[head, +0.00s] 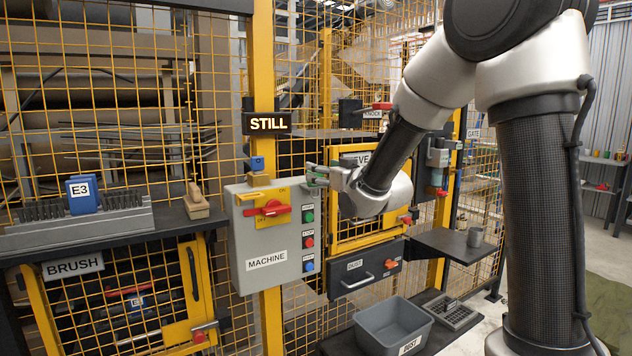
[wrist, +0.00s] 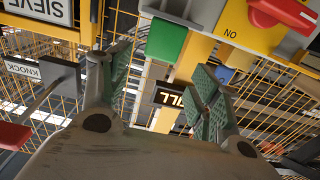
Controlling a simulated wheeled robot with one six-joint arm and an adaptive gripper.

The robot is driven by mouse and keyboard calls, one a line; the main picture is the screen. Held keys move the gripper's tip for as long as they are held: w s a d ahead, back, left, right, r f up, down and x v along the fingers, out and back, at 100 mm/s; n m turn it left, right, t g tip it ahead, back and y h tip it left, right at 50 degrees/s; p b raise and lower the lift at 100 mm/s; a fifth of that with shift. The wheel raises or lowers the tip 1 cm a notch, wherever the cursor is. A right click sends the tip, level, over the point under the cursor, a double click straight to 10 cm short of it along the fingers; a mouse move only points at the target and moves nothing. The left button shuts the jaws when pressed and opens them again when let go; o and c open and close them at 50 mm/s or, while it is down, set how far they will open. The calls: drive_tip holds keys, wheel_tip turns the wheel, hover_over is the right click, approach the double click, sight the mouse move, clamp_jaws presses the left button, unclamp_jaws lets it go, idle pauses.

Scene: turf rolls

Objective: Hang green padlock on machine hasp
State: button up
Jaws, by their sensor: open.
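The grey machine box (head: 268,240) hangs on the yellow post, with a yellow switch plate and a red handle (head: 275,209). The handle also shows in the upside-down wrist view (wrist: 278,14). A yellow tab (head: 258,180) at the box's top bears a blue padlock (head: 256,164). My gripper (head: 314,176) is open at the box's upper right edge. In the wrist view, a square green block (wrist: 166,40), which looks like the green padlock, lies beyond my parted fingers, beside the yellow plate. I cannot tell what supports it. The hasp's opening is not clear.
A shelf on the left holds a grey rack (head: 80,222), a blue E3 block (head: 82,195) and a wooden-looking block (head: 196,204). The sieve door (head: 358,205) and dust drawer (head: 364,268) are right of the box. A grey bin (head: 393,325) stands below.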

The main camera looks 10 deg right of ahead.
drive_tip(key=x, duration=0.3)
drive_tip(key=f+x, duration=0.1)
drive_tip(key=x, duration=0.1)
drive_tip(key=shift+w, duration=0.25)
drive_tip(key=c, duration=1.2)
